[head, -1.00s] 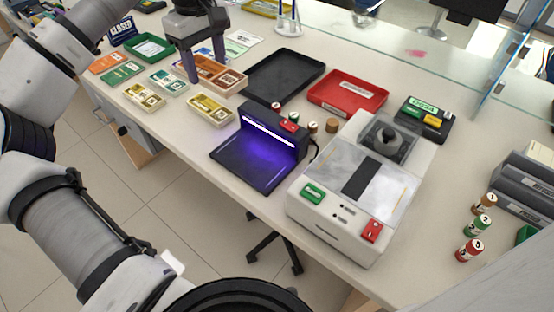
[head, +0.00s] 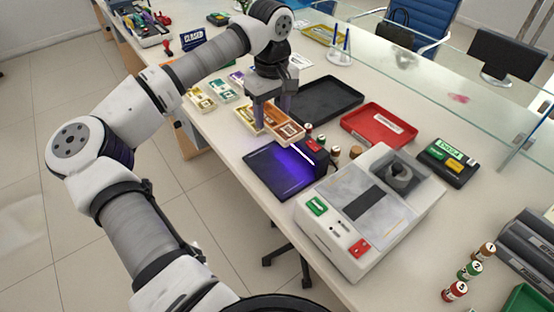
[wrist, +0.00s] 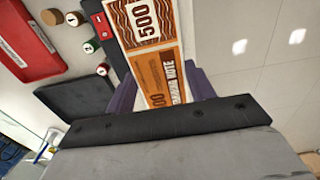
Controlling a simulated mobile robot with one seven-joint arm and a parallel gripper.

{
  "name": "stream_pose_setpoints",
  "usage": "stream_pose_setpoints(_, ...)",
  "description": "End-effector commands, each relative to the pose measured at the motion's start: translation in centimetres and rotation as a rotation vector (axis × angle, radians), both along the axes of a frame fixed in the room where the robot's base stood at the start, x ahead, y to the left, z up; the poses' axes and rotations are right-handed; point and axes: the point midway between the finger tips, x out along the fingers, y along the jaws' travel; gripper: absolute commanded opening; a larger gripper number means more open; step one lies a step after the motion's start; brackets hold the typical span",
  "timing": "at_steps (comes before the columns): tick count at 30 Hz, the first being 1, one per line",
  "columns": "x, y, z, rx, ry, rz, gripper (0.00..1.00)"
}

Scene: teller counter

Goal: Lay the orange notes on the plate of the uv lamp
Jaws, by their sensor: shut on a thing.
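My gripper (head: 271,117) is shut on the orange notes (head: 285,131), a flat banded stack. In the wrist view the orange notes (wrist: 152,45), printed 500, stick out between my purple-grey fingers (wrist: 162,92). The uv lamp is black, with a flat plate (head: 268,175) lit violet and a raised housing (head: 318,157) with a bright tube. The notes are just behind the plate in the head view, apparently above the counter; the exact height is unclear. Part of the stack is hidden by my fingers.
A white counting machine (head: 365,210) stands right of the lamp. A black tray (head: 325,98) and red tray (head: 378,127) lie behind. Yellow notes (head: 243,114) lie close left of my gripper. Small capped bottles (head: 334,152) stand by the housing. A glass screen (head: 440,90) runs behind.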

Motion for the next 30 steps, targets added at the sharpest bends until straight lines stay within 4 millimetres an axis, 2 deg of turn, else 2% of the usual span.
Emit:
stream_pose_setpoints(6,-0.1,-0.1,-5.8,-0.003,0.004,-0.001,0.3)
stream_pose_setpoints(12,-0.1,-0.1,-10.0,-0.003,0.002,-0.001,0.3)
stream_pose_setpoints(19,0.0,0.0,-12.1,-0.001,0.002,0.0,0.3)
stream_pose_setpoints(25,-0.1,0.0,-15.0,-0.001,0.002,-0.001,0.3)
stream_pose_setpoints(30,0.0,0.0,-15.6,0.0,-0.001,-0.001,0.3)
